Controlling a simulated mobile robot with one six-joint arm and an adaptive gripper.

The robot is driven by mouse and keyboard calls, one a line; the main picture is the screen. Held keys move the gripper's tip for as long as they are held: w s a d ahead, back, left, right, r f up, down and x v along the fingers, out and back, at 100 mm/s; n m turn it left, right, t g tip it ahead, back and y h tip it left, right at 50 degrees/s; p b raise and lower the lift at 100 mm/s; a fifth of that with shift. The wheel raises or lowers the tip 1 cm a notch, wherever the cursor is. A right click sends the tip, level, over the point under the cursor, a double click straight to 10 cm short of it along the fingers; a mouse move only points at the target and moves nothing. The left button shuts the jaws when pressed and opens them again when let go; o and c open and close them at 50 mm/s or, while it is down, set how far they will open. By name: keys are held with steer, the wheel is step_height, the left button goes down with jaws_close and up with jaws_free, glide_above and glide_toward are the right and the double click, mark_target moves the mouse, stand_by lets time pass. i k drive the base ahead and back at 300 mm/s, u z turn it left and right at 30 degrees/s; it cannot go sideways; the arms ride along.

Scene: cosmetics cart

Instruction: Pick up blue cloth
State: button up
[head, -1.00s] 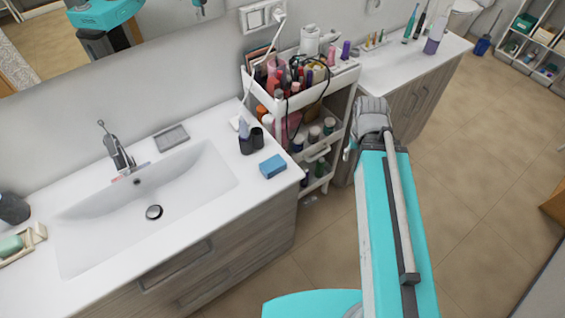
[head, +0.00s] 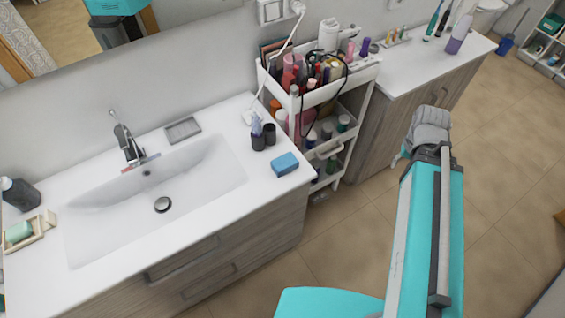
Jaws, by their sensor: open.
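A small blue block-like piece (head: 285,164), the only thing here that fits the blue cloth, lies on the white counter near its right front corner. It looks like a folded cloth or a sponge; I cannot tell which. My turquoise arm rises on the right, over the floor, and ends in a grey part, clearly apart from the blue piece. The fingers of my gripper cannot be made out; they appear hidden by the arm. Nothing visible touches the blue piece.
Two dark cups (head: 264,137) stand just behind the blue piece. A white cart (head: 334,90) full of cosmetics stands right of the counter (head: 230,205), with a cable hanging over it. The sink (head: 160,195) lies left. The floor in front is clear.

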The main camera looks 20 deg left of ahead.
mark_target(287, 162)
steer(key=u, duration=0.05)
steer(key=k, duration=1.85)
steer(key=u, duration=1.05)
steer(key=i, duration=1)
steer(key=z, duration=0.1)
